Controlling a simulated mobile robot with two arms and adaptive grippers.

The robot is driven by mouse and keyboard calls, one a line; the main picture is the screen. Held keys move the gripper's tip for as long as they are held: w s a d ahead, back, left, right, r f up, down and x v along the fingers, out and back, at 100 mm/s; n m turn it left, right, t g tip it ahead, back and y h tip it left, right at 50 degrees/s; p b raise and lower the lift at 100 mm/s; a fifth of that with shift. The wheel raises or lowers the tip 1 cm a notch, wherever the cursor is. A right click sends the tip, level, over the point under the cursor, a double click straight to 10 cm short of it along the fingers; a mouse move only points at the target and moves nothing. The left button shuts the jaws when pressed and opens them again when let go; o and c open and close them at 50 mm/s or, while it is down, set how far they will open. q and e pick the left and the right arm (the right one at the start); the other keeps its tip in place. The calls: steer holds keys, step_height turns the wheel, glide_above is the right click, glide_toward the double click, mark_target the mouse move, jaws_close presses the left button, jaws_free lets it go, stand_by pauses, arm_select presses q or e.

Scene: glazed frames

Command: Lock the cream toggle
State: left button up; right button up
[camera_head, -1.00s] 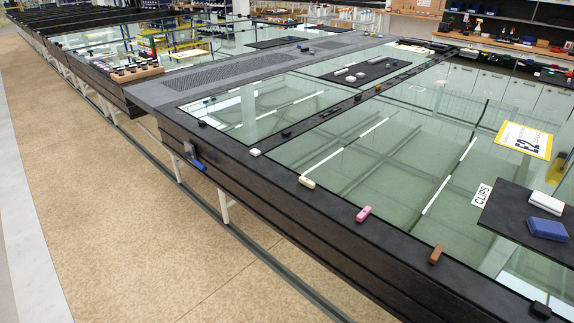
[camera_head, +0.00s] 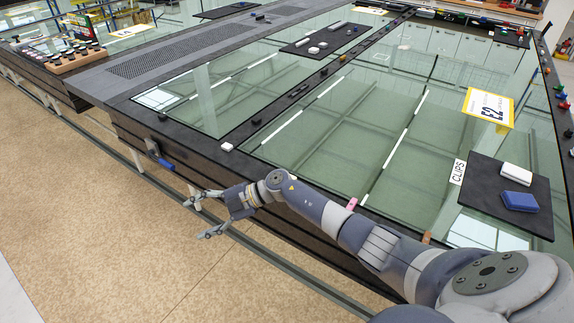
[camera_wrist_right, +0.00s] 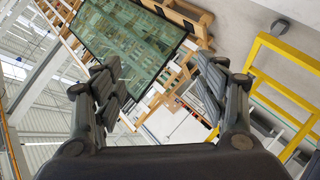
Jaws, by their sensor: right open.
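The cream toggle (camera_head: 293,178) is on the dark front rail, almost wholly hidden behind my right arm; only a sliver shows above the arm, and its position cannot be told. My right gripper (camera_head: 194,219) is open and empty. It points left in the head view, outside the frame's front side and over the floor, apart from the toggle. In the right wrist view, the open fingers (camera_wrist_right: 160,100) have nothing between them, and the toggle is not in that view. My left gripper is not in view.
On the same rail are a white toggle (camera_head: 227,147), a pink toggle (camera_head: 351,204) and a brown toggle (camera_head: 426,237), partly covered by my arm. A blue handle (camera_head: 166,163) sits on the front side. A dark mat (camera_head: 480,212) carries white and blue blocks. The floor at left is clear.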

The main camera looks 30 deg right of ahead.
steer(key=s+d+r+g+h+p, duration=0.15)
steer(key=d+r+h, duration=0.3)
steer(key=d, duration=0.45)
steer(key=d+r+g+h, duration=0.2)
steer(key=d+r+h, duration=0.3)
steer(key=d, duration=0.4)
steer(key=s+d+r+g+h+p, duration=0.1)
steer(key=d+r+g+h, duration=0.15)
steer(key=d+r, duration=0.45)
steer(key=shift+m+h, duration=0.3)
steer(key=f+p, duration=0.1)
steer(key=f, duration=0.2)
steer(key=d+f, duration=0.1)
steer(key=f, duration=0.3)
steer(key=f+p, duration=0.1)
steer(key=f, duration=0.2)
steer(key=shift+d+f+p, duration=0.15)
steer(key=shift+f+p, duration=0.15)
steer(key=shift+p, duration=0.05)
steer(key=shift+f, duration=0.4)
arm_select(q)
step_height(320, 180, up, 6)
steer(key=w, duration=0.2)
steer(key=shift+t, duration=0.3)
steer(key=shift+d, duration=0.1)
arm_select(e)
steer(key=shift+c, duration=0.3)
